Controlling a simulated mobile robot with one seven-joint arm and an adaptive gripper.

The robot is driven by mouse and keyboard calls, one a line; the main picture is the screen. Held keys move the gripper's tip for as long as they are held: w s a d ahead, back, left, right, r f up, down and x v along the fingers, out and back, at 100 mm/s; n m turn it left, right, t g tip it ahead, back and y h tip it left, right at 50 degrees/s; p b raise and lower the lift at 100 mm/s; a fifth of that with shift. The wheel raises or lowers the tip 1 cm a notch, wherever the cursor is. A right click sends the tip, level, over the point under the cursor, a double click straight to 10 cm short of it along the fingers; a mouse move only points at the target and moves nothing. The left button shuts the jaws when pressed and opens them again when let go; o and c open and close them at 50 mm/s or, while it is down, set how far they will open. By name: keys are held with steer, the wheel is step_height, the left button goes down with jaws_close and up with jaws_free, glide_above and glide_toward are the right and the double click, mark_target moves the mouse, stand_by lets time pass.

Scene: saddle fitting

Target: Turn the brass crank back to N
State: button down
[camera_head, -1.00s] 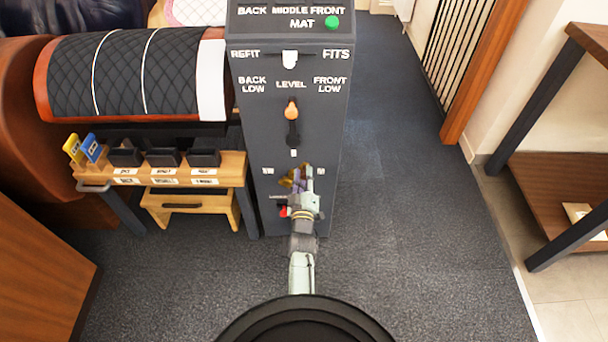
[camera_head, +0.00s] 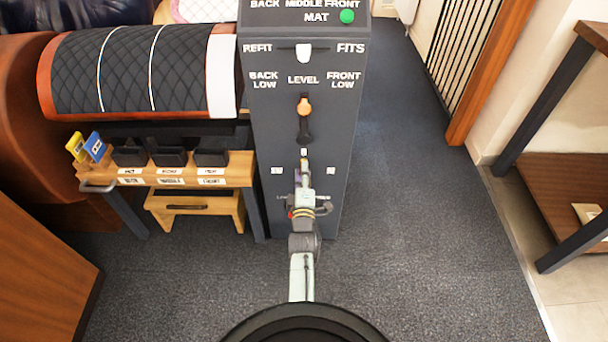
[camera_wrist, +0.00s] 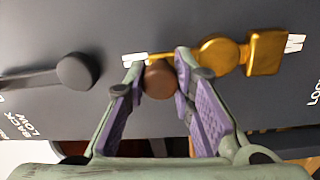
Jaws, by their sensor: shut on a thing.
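The brass crank is on the front of the dark cabinet (camera_head: 343,130). In the wrist view its round brass hub (camera_wrist: 218,55) and a square brass block (camera_wrist: 265,53) show right of my fingers. A thin brass arm runs left from the hub towards a brown round knob (camera_wrist: 160,80). My gripper (camera_wrist: 160,72) is shut on this knob, with one finger on each side. A white mark (camera_wrist: 134,59), too unclear to read, lies by the left fingertip. In the head view my gripper (camera_head: 304,165) hides most of the crank, below a small white mark (camera_head: 304,152).
A wooden bench (camera_head: 160,175) stands left of the cabinet. The carpet (camera_head: 420,240) on the right is clear.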

steer(key=shift+a, duration=0.1)
stand_by(0.3)
steer(key=c, duration=1.3)
jaws_free()
steer(key=shift+c, duration=0.2)
steer(key=s, duration=0.7)
steer(key=shift+s+f, duration=0.2)
steer(key=shift+s, duration=0.05)
